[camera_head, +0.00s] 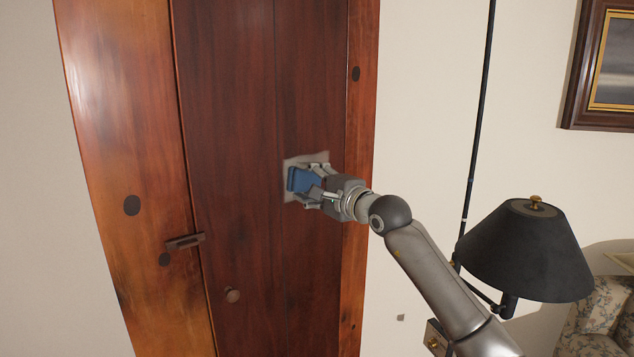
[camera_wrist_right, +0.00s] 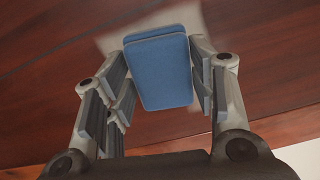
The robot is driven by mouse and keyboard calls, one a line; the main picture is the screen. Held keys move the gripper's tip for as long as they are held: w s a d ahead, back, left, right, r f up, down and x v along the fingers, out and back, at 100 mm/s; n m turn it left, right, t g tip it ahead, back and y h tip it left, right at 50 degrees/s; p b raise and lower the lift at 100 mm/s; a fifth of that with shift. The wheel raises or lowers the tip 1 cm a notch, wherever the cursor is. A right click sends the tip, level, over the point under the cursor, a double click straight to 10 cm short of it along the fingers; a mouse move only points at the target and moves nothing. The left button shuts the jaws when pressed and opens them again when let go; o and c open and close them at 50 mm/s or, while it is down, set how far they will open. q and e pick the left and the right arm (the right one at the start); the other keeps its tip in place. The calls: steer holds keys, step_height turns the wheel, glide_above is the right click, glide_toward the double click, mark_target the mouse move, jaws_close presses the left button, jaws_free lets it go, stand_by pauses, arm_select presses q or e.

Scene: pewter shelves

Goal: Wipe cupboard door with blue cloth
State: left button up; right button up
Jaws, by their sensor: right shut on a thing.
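The cupboard door (camera_head: 235,110) is dark reddish-brown wood with a small round knob (camera_head: 232,295) low on it. My right gripper (camera_head: 308,184) is at the door's right part, shut on a folded blue cloth (camera_head: 301,180). In the right wrist view the blue cloth (camera_wrist_right: 160,70) sits between the fingers, close to the door (camera_wrist_right: 50,110). A pale greyish patch (camera_head: 290,163) shows on the door around and behind the cloth. I cannot tell whether the cloth touches the door. My left gripper is not in view.
A small wooden latch (camera_head: 184,242) is on the lighter frame left of the door. A black lampshade (camera_head: 524,250) stands right of my right arm, close to it. A floral armchair (camera_head: 605,320) and a framed picture (camera_head: 600,65) are at far right.

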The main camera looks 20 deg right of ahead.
steer(key=shift+s+a+b, duration=0.25)
steer(key=shift+s+a, duration=0.1)
steer(key=shift+a, duration=0.45)
steer(key=shift+s+a+b, duration=0.25)
steer(key=shift+s+a, duration=0.05)
steer(key=shift+a, duration=0.45)
steer(key=shift+s+a+b, duration=0.25)
steer(key=shift+s+a, duration=0.1)
steer(key=shift+a, duration=0.45)
steer(key=shift+r+p, duration=0.3)
steer(key=shift+r, duration=0.55)
steer(key=shift+w+d+b, duration=0.1)
steer(key=shift+w+d, duration=0.2)
steer(key=shift+d, duration=0.5)
steer(key=shift+w+d+b, duration=0.1)
steer(key=shift+w+d, duration=0.25)
steer(key=shift+d, duration=0.45)
steer(key=shift+w+d+b, duration=0.1)
steer(key=shift+w+d, duration=0.2)
steer(key=shift+d, duration=0.5)
steer(key=shift+w+d, duration=0.55)
steer(key=shift+d, duration=0.75)
steer(key=shift+w+d, duration=0.6)
steer(key=shift+d, duration=0.75)
steer(key=shift+w+d, duration=0.55)
steer(key=shift+d, duration=0.75)
steer(key=b+v, duration=0.2)
steer(key=v, duration=0.4)
steer(key=shift+b, duration=0.3)
